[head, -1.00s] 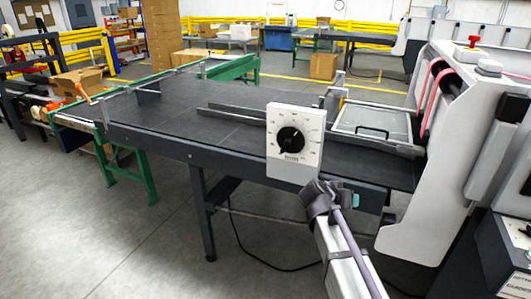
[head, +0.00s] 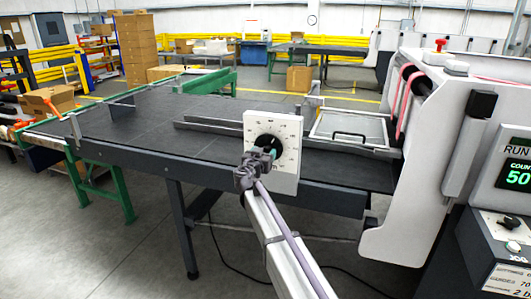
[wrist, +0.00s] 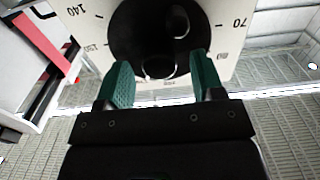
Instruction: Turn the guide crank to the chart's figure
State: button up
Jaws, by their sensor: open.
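A white dial plate (head: 288,172) with printed figures stands at the front edge of the dark table. Its round black knob (head: 268,141) is partly hidden by my gripper (head: 258,162). In the wrist view, the black knob (wrist: 135,35) carries a round peg, and the figures 70, 140 and 150 show on the plate (wrist: 227,40). My open gripper (wrist: 163,80) has its green-padded fingers apart, one on each side of the knob's near edge. I cannot tell whether they touch it. A white label (head: 508,282) at the lower right bears text too small to read fully.
The dark table (head: 130,125) has long guide rails (head: 215,130) lying across it. A white machine (head: 425,140) stands at the right. A control panel (head: 510,175) there shows RUN and a green count. Open floor lies in front of the table.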

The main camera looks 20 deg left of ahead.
jog(key=shift+w, duration=1)
jog(key=c, duration=0.9)
jog(key=shift+c, duration=0.2)
jog(key=shift+n, duration=0.3)
